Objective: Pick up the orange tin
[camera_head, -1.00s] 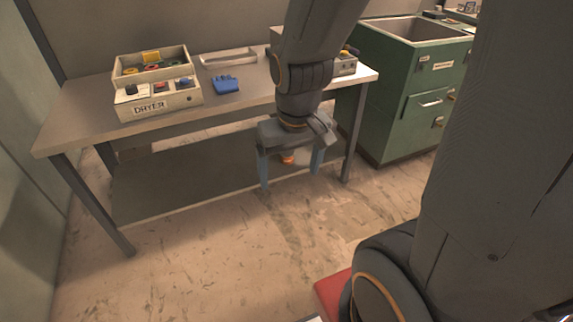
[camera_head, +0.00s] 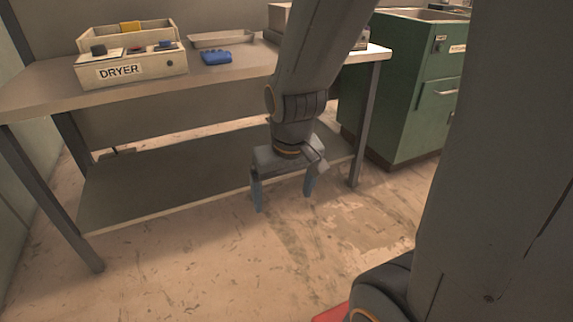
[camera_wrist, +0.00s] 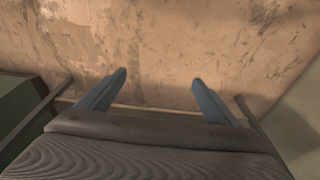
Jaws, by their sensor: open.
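No orange tin can be made out in either view now. My gripper (camera_head: 284,204) hangs in front of the lower shelf of the workbench, pointing down, with its two blue fingers spread. In the wrist view my gripper (camera_wrist: 160,76) is open, with only bare floor showing between and beyond the fingers. My arm and gripper hide part of the lower shelf (camera_head: 150,185), so I cannot tell whether anything stands behind them.
The workbench top (camera_head: 40,88) holds a box labelled DRYER (camera_head: 130,68), a blue object (camera_head: 216,57) and a shallow grey tray (camera_head: 222,40). A green cabinet (camera_head: 412,110) stands to the right. The floor (camera_head: 200,265) in front of the bench is clear.

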